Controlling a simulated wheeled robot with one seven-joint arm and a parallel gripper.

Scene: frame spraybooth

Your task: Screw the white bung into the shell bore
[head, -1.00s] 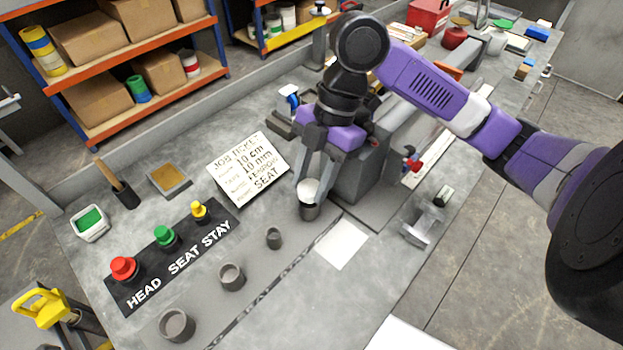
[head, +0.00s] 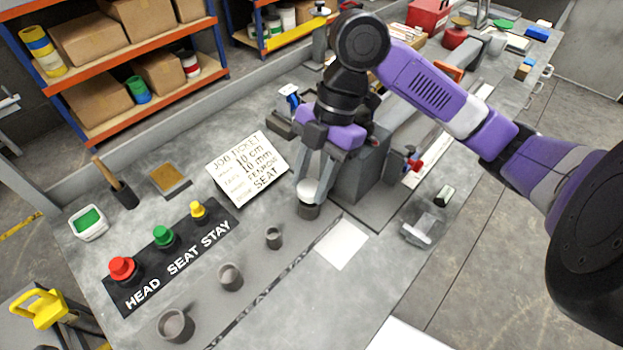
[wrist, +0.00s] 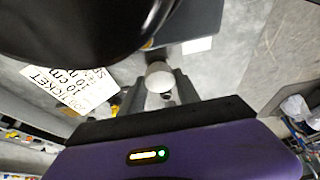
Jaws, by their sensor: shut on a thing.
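The white bung (head: 308,189) is a pale round-topped piece between the fingertips of my gripper (head: 313,180). In the wrist view the bung (wrist: 159,78) shows between the two grey fingers of my gripper (wrist: 160,88). My gripper is shut on it. Directly below is a dark grey cylindrical shell (head: 307,211) standing on the bench. The bung sits at the mouth of the shell, upright as far as I can see. The bore and any thread are hidden by the bung and fingers.
Several grey cups stand to the left, the nearest a small one (head: 273,238). A job ticket (head: 248,167) leans behind. A board with red, green and yellow knobs (head: 172,256) lies further left. A white sheet (head: 341,244) lies to the right. A grey vise-like block (head: 365,165) stands close behind the gripper.

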